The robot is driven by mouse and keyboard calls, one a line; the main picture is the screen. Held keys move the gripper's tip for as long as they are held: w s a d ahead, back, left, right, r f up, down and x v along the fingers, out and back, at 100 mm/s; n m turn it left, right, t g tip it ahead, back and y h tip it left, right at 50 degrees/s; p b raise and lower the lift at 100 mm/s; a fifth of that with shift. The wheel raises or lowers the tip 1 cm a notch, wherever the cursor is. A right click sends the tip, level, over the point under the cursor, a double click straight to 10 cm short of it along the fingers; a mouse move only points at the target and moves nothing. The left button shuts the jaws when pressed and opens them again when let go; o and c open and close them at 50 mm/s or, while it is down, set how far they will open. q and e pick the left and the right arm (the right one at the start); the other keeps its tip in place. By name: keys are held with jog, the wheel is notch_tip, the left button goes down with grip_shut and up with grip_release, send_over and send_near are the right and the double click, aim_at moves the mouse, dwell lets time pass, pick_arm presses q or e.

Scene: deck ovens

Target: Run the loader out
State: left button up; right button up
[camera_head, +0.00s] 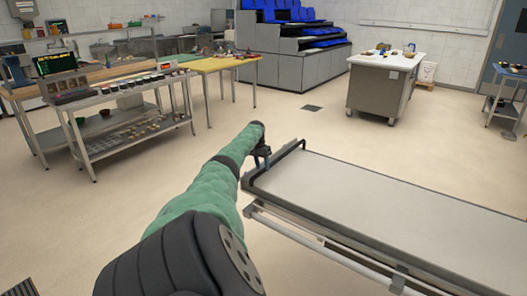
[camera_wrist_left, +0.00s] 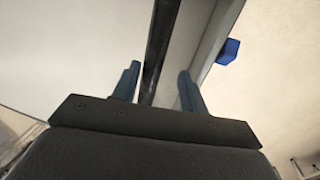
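The loader (camera_head: 390,205) is a long, flat, pale-topped bed with metal side rails, running from the middle of the head view to the lower right. A black handle bar (camera_head: 284,156) crosses its far left end. My left arm reaches to this bar, with the left gripper (camera_head: 262,158) at it. In the left wrist view, the two fingers of the left gripper (camera_wrist_left: 158,88) stand apart on either side of the dark bar (camera_wrist_left: 160,45). Gaps show between bar and fingers. My right gripper is not in view.
Open floor (camera_head: 330,125) lies beyond the loader's handle end. A steel rack (camera_head: 125,115) and a yellow-topped table (camera_head: 215,65) stand at left. A white-topped counter (camera_head: 385,65) is at the back right. A small blue block (camera_wrist_left: 228,51) shows beside the loader's edge.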

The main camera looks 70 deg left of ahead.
pick_arm(q)
jog(key=shift+d+f, duration=0.1)
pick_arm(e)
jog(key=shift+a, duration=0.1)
pick_arm(q)
jog(key=shift+w, duration=0.1)
jog(key=shift+r, duration=0.25)
notch_tip(320, 180, up, 7)
jog(key=a+b, duration=0.1)
jog(key=shift+s+a, duration=0.2)
jog(key=shift+s, duration=0.25)
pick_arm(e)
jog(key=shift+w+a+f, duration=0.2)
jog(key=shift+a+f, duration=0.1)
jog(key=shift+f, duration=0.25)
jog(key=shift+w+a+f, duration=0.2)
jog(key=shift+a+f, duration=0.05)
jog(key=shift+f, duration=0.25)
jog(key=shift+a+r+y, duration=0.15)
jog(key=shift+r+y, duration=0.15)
